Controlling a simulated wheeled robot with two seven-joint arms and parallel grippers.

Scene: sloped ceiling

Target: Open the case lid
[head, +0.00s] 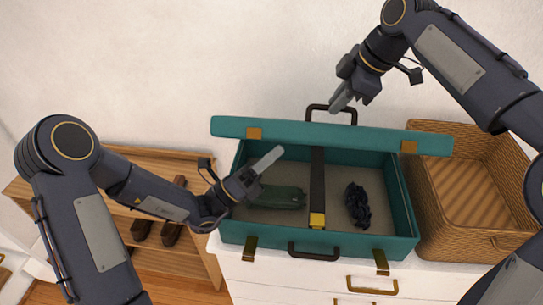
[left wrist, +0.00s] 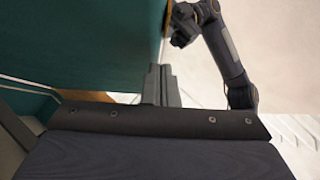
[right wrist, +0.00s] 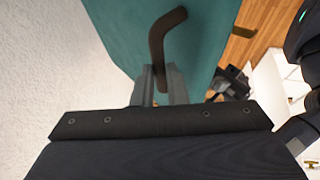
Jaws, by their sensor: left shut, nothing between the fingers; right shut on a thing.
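The teal case (head: 405,215) stands open on a white dresser, its lid (head: 330,137) raised and seen nearly edge-on from above. The lid's dark handle (head: 354,115) is on the lid's far side; it also shows in the right wrist view (right wrist: 160,32). My right gripper (head: 340,100) is shut on the lid handle, which passes between its fingers in the right wrist view. My left gripper (head: 270,157) is shut and empty over the left part of the open case, near the lid's inner side. The left wrist view shows a teal face beside its fingers (left wrist: 160,84).
In the case are a green pouch (head: 284,198), a dark strap (head: 317,185) and a dark crumpled item (head: 358,206). A wicker basket (head: 425,185) stands close on the right. A wooden shoe rack (head: 195,255) is at left. A wall is behind.

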